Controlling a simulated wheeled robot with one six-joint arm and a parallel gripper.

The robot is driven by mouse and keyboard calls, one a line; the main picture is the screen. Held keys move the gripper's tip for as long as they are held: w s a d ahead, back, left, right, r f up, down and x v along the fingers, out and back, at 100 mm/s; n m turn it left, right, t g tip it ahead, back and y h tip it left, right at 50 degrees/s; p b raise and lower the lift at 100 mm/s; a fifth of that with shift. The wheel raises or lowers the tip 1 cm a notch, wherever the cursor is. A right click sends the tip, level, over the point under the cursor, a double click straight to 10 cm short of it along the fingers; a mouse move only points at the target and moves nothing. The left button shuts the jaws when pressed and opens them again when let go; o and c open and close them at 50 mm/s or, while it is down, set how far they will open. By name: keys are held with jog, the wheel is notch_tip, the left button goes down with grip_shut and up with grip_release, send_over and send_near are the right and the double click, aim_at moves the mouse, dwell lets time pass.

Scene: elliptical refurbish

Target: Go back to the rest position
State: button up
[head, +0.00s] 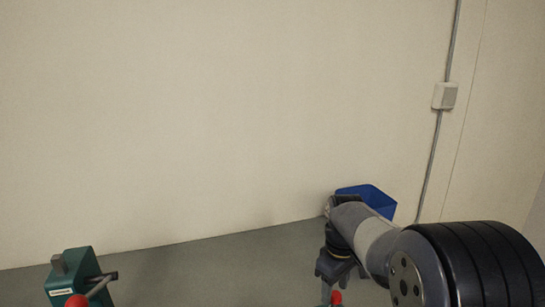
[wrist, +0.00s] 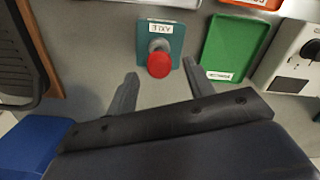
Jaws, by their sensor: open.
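My gripper (head: 337,277) points down at the lower right of the head view, at the end of my grey arm. In the wrist view my gripper (wrist: 160,69) has its two dark fingers spread apart, with nothing held between them. A teal box (wrist: 178,32) with a white label and a round red knob (wrist: 159,65) appears beyond and between the fingertips. The gap between the fingers and the knob cannot be judged. In the head view a red knob (head: 336,297) shows just below my gripper, cut by the frame's lower edge.
A teal device (head: 75,275) with a lever stands at the lower left. A blue bin (head: 368,197) is behind my arm, by the wall. The wrist view shows a green tray (wrist: 224,48), a pale machine (wrist: 290,50) and a black brown-edged object (wrist: 18,60).

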jog(key=shift+f, duration=0.5)
jog(key=shift+r, duration=0.3)
